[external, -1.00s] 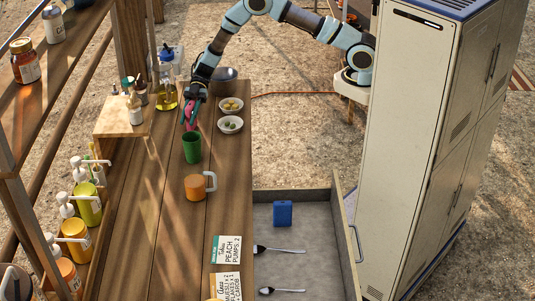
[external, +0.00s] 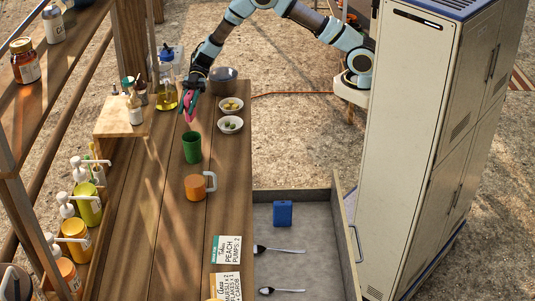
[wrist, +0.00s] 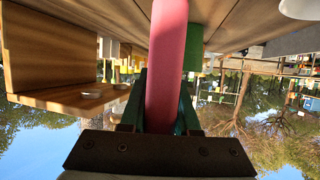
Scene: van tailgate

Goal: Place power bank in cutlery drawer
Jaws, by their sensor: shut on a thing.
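My gripper (external: 191,92) is shut on a long pink object (external: 190,106), held over the far part of the wooden counter, behind the green cup (external: 192,147). In the wrist view the pink object (wrist: 167,65) runs up between the two fingers (wrist: 162,105). The open grey drawer (external: 295,225), at the counter's right side, holds a blue box-like item (external: 283,213), which looks like the power bank, and two spoons (external: 280,250). The blue item rests on the drawer floor, apart from the spoons and far from my gripper.
An orange mug (external: 195,187) stands nearer on the counter. Two small white bowls (external: 230,124) and a dark pot (external: 223,79) are right of my gripper. An oil bottle (external: 167,93) stands to its left. A tall locker (external: 410,130) rises beyond the drawer.

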